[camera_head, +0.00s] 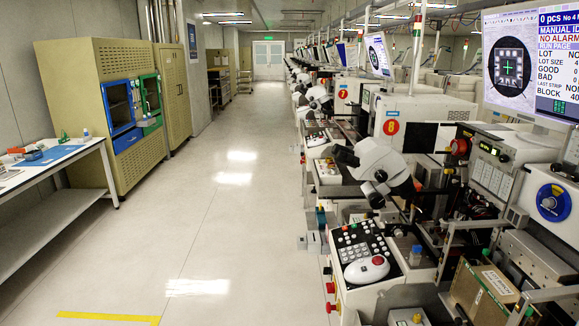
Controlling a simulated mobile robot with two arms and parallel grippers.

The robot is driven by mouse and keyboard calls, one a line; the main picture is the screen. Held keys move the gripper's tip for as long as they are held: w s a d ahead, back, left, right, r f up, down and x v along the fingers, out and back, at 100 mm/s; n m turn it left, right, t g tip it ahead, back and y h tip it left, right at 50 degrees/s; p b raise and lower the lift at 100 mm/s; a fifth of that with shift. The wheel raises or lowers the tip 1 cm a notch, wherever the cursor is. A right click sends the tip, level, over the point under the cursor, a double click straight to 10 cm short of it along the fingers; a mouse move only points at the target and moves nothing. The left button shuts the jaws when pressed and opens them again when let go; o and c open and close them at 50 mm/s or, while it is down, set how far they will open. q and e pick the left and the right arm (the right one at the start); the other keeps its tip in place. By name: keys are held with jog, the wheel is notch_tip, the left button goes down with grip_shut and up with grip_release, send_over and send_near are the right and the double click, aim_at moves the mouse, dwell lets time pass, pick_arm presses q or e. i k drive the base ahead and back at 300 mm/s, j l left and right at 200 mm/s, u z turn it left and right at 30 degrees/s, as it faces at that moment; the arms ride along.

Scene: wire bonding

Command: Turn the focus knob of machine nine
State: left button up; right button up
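A white microscope (384,168) with dark eyepieces stands over the nearest machine in the row on the right. Small dark round knobs (380,176) show on its side, too small to tell which one is for focus. No number nine shows; the red discs I can read are an eight (391,127) and a seven (343,94) on white housings, so I cannot confirm this machine's number. A blue round dial (553,202) sits on a panel at the right edge. Neither of my grippers is in view.
The nearest machine has a keypad panel (361,245) with a white mouse-like device (367,269) and a monitor (533,65) above. A wide clear aisle (210,220) runs down the middle. A white table (62,160) and beige cabinet (95,70) stand left.

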aim_at(375, 200)
jog(key=i+j+z, duration=0.1)
jog(key=z, duration=0.3)
jog(key=j+z, duration=0.25)
jog(key=z, duration=0.15)
jog(key=i+j+z, duration=0.1)
jog(key=j+z, duration=0.15)
jog(key=z, duration=0.2)
jog(key=j+z, duration=0.35)
jog(key=j, duration=1.5)
jog(key=i+j, duration=0.1)
jog(key=i, duration=0.5)
